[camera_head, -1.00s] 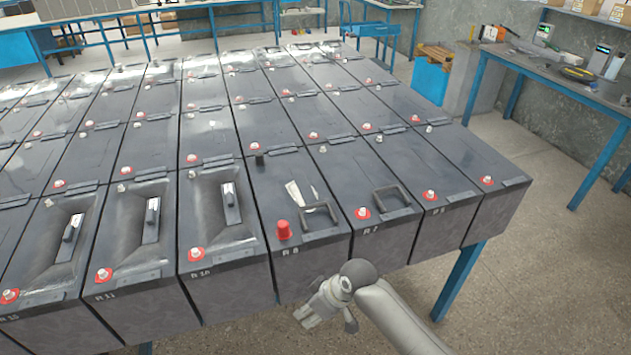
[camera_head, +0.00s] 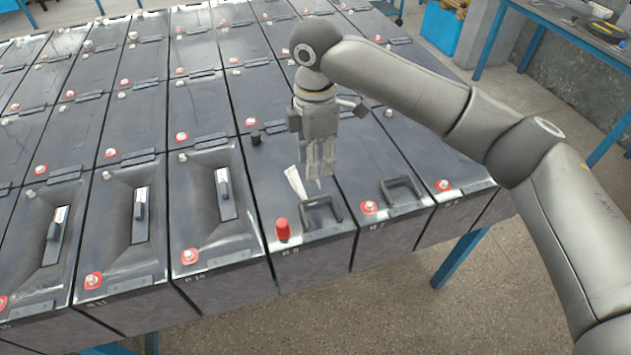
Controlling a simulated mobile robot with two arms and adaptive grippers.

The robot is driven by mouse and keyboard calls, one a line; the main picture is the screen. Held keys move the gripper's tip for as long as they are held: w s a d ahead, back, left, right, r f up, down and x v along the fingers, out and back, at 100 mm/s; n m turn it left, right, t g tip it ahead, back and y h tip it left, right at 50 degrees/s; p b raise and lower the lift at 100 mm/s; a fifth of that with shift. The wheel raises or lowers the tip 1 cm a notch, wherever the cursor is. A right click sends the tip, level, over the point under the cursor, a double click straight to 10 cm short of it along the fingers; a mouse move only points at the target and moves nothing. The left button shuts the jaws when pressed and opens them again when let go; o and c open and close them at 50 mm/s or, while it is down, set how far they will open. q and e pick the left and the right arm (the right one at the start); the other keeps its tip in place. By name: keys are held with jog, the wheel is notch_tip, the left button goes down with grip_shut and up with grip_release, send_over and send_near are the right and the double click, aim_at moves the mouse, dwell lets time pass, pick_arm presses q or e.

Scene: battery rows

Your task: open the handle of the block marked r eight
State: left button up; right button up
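The block marked R 8 (camera_head: 315,263) is a dark battery box in the front row, with a red cap (camera_head: 282,230) at its front left and a black post (camera_head: 256,139) at its far end. Its handle (camera_head: 322,212) is a thin black loop on the top near the front edge; I cannot tell how far it is raised. A pale label lies behind it. My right gripper (camera_head: 320,179) points down above the block's top, just behind the handle and apart from it. Its fingers look parted and hold nothing. My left gripper is out of view.
The block R 7 (camera_head: 375,228) stands close on the right with a similar black loop handle (camera_head: 403,191). Blocks with recessed tops, such as R 10 (camera_head: 225,285), stand on the left. More rows stand behind. A blue-legged workbench (camera_head: 560,25) is at the far right.

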jog(key=p, duration=0.1)
send_over(315, 198)
notch_tip(315, 198, down, 4)
jog(key=shift+s+f, duration=0.1)
jog(key=shift+f, duration=0.1)
notch_tip(315, 198, down, 6)
jog(key=shift+r+p, duration=0.25)
jog(key=shift+p, duration=0.45)
jog(key=shift+f, duration=0.1)
jog(key=shift+c, duration=0.6)
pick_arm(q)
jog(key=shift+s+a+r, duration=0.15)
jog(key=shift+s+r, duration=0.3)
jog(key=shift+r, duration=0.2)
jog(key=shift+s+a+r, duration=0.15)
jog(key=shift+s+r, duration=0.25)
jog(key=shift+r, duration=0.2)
pick_arm(e)
grip_shut()
